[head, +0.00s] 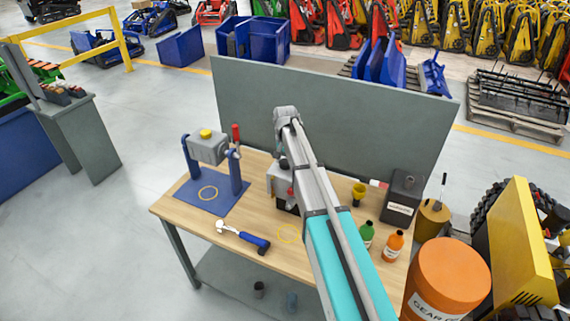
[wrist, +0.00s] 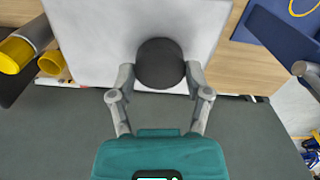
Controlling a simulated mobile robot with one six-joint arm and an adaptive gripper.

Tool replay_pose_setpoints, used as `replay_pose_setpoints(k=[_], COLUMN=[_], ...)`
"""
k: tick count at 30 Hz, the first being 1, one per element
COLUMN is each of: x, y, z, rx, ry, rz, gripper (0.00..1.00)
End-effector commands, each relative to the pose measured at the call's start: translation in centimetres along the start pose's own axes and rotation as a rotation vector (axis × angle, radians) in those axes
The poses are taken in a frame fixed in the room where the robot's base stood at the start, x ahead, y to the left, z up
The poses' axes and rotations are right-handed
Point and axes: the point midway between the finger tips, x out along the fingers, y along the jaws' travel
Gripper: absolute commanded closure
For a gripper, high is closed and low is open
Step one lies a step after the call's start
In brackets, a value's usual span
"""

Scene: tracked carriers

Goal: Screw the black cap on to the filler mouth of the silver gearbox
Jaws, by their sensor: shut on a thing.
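The black cap (wrist: 160,63) is between the two fingers of my gripper (wrist: 160,75) in the wrist view, with a finger against each side. The gripper is shut on it. Below the cap is the flat, pale top of the silver gearbox (wrist: 95,40). The cap hides the filler mouth, so I cannot tell whether the cap is seated on it or just above it. In the head view the gearbox (head: 274,178) stands on the bench, partly covered by my arm. The cap is not clear in that view.
Left of the gearbox is a blue press stand (head: 208,197) with a red-handled lever. A hammer (head: 243,236) lies in front. A yellow funnel (head: 358,191), green bottle (head: 366,236), orange bottle (head: 393,246) and dark can (head: 404,190) are on the right. A grey panel (head: 330,110) backs the bench.

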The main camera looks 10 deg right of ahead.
Motion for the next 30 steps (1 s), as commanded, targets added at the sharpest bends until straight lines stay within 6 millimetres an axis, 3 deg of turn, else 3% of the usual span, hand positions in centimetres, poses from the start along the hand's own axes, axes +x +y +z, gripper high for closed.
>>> replay_pose_setpoints(k=[12,30], x=[0.0,0.0], y=[-0.02,-0.05], z=[-0.01,-0.02], rx=[0.29,0.385], ry=[0.001,0.001], rz=[0.0,0.0], gripper=[0.77,0.77])
